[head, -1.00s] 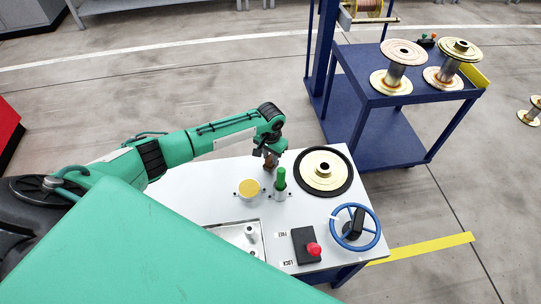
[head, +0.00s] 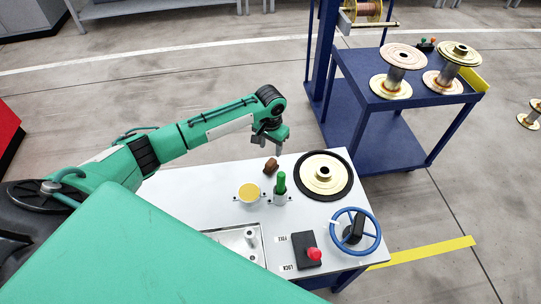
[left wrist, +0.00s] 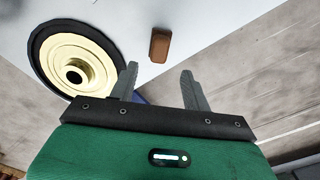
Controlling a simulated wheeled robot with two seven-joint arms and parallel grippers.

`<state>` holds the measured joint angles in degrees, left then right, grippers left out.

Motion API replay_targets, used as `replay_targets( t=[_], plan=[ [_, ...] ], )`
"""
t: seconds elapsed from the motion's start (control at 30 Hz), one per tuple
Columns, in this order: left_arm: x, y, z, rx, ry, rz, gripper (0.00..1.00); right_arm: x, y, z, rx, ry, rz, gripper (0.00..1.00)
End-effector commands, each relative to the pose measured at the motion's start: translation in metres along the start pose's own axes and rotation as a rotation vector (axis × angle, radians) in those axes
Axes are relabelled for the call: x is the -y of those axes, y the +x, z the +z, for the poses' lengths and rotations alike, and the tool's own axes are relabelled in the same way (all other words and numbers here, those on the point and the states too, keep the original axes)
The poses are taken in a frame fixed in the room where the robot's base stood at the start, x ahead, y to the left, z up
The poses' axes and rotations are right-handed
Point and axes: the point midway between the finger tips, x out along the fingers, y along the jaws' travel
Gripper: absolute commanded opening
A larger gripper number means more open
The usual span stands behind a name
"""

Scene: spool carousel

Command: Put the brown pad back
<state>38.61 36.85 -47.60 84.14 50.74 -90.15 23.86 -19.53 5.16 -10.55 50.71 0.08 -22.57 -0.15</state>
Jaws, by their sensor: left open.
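The brown pad (head: 270,166) rests on the white table top near its far edge, behind the green-handled tool and the yellow round pad. In the left wrist view the brown pad (left wrist: 160,44) lies beyond my fingertips, between their lines and apart from them. My left gripper (head: 271,149) is open and empty, raised above the far edge of the table, close to the brown pad. Its two spread fingers also show in the left wrist view (left wrist: 159,72). My right gripper is not in the frames.
On the white table (head: 205,188) stand a green-handled tool (head: 281,184), a yellow round pad (head: 249,192), a black-rimmed cream disc (head: 324,176), a blue handwheel (head: 355,231) and a red knob (head: 313,253). A blue cart (head: 378,97) with spools stands behind on the right.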

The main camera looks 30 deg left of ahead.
Motion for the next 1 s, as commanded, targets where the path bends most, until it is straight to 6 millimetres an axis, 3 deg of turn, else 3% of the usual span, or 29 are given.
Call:
replay_targets(
  t=[0.1,0.3,0.87,1.0],
  plan=[
    [0.0,-0.021,0.0,-0.002,0.001,0.001,0.48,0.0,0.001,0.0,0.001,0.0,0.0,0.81],
    [0.0,-0.04,0.0,-0.001,0.0,0.001,0.48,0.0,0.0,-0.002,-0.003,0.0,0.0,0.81],
    [0.0,-0.043,0.0,0.001,0.0,0.001,0.48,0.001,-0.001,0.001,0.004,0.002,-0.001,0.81],
    [0.0,-0.059,0.0,0.0,0.0,0.001,0.48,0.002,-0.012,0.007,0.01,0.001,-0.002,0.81]
  ],
)
